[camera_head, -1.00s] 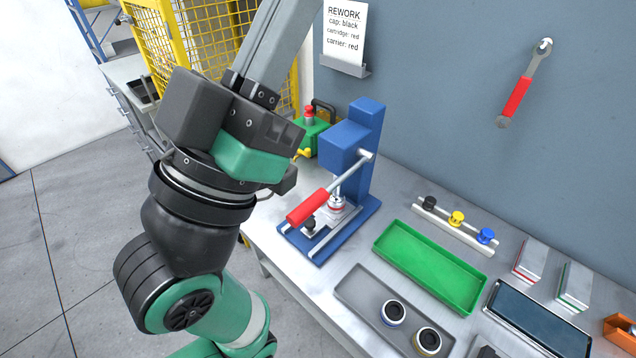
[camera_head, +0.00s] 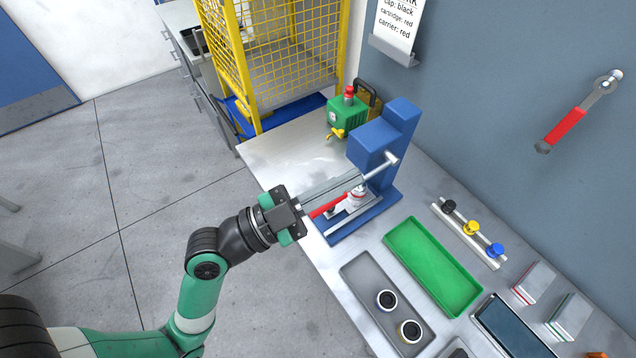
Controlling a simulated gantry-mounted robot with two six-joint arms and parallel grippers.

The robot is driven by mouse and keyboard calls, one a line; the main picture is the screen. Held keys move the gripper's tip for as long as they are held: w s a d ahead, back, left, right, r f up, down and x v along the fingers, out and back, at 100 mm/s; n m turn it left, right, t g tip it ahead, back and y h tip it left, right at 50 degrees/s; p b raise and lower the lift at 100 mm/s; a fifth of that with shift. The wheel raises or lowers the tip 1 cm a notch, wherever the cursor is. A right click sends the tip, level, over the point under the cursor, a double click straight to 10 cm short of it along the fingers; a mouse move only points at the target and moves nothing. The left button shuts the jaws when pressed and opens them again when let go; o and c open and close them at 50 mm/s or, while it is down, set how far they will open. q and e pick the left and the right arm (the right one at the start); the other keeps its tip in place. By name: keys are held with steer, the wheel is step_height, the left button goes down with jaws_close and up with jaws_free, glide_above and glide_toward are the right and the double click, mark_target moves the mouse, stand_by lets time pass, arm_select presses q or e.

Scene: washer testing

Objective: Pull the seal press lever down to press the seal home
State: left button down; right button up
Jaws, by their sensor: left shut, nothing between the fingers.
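The blue seal press (camera_head: 374,142) stands on the bench. Its lever has a silver rod running from the pivot at upper right down to a red handle (camera_head: 326,208) at lower left. A small white and red part (camera_head: 356,194) sits under the ram on the press base; the seal itself is too small to make out. My left gripper (camera_head: 354,182) is shut and empty, its long grey fingers pointing right across the press just above the lever. They hide part of the rod; I cannot tell whether they touch it. My right gripper is out of view.
To the right are a green tray (camera_head: 434,268), a grey tray (camera_head: 362,283) with two ringed parts, and a rack (camera_head: 466,234) with black, yellow and blue caps.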

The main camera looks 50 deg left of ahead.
arm_select(q)
steer(key=s+a+f+n+g+y+p, duration=0.4)
steer(key=s+f+n+y+p, duration=0.15)
steer(key=s+p, duration=0.45)
glide_above(319, 211)
step_height(319, 211, down, 3)
step_height(319, 211, down, 3)
steer(key=shift+n+h+b, duration=0.25)
steer(key=shift+n+b, duration=0.1)
steer(key=shift+b, duration=0.1)
steer(key=shift+a+f, duration=0.15)
steer(key=shift+f, duration=0.35)
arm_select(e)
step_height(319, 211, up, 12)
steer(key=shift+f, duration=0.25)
